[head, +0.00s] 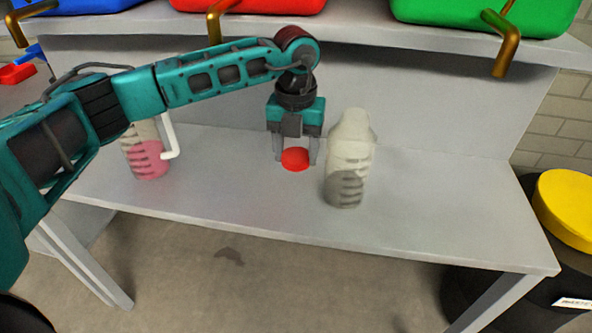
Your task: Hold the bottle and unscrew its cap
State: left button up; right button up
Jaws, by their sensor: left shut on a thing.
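My left gripper (296,156) points down above the middle of the grey table and is shut on a red cap (295,161) at its fingertips. I cannot tell whether the cap touches the table. A pale, see-through bottle (350,158) with grey contents at its base stands upright just right of the gripper, apart from it. No red cap shows on its top. A second clear container (146,160) with pink contents and a white handle stands at the left; my left arm hides its top. My right gripper is not in view.
The grey table (420,210) is clear right of the bottle and along its front. A shelf behind it carries a blue, a red (247,5) and a green bin (487,22). A black barrel with a yellow lid (566,205) stands at the right.

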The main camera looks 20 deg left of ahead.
aim_at(296, 183)
pick_arm(q)
notch_tip(296, 183, down, 6)
jog(key=shift+w+r+b, duration=0.1)
jog(key=shift+w+b, duration=0.05)
jog(key=shift+b, duration=0.15)
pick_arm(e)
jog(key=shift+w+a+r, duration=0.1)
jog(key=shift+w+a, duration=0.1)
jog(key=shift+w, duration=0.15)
